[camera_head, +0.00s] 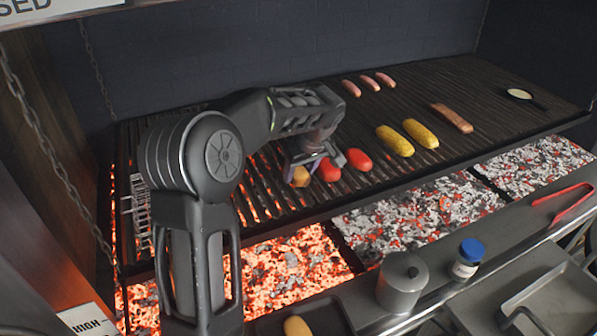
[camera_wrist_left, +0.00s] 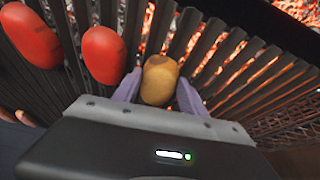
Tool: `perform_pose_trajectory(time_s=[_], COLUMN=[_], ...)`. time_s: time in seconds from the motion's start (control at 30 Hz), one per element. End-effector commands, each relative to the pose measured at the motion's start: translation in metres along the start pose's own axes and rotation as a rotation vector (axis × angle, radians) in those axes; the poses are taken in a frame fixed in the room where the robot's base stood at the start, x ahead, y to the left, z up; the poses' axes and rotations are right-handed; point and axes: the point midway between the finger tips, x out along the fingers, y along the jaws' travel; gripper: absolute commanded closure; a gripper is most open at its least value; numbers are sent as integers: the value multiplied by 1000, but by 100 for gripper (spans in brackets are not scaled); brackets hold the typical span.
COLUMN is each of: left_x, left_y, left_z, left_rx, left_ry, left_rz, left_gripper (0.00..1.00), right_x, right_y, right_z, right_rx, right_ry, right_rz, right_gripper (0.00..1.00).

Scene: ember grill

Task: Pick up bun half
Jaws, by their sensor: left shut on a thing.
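A tan bun half (camera_head: 300,177) with a browned patch is on or just above the grill grate, at the left end of a row with two red items. It also shows in the left wrist view (camera_wrist_left: 160,80), between two purple fingertips. My left gripper (camera_head: 303,165) reaches down over the grate and is shut on the bun half. In the left wrist view the fingers (camera_wrist_left: 157,92) sit on either side of it. Another tan bun-like piece (camera_head: 296,326) lies on a dark tray at the bottom of the head view. My right gripper is not in view.
Two red items (camera_head: 329,170) (camera_head: 359,159) lie close beside the bun half. Yellow corn pieces (camera_head: 395,141), sausages (camera_head: 368,82) and a brown slab (camera_head: 452,118) lie farther right. Embers (camera_head: 290,268) glow below. A pot (camera_head: 402,282), blue-lidded jar (camera_head: 467,258) and red tongs (camera_head: 565,202) occupy the front shelf.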

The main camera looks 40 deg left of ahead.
Motion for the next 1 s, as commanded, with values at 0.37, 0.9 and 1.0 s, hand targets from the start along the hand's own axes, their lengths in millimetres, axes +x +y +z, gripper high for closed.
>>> perform_pose_trajectory(time_s=[0.37, 0.9, 1.0], left_x=[-62, -88, -88], left_y=[1, 0, 0], left_z=[-26, -36, -36], left_rx=[-1, 0, 0], left_ry=[3, 0, 0], left_rz=[3, 0, 0], left_gripper=[95, 95, 95], right_x=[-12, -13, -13], right_y=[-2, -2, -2], right_z=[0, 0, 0], right_rx=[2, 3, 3], right_ry=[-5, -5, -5], right_rz=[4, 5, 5], right_gripper=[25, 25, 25])
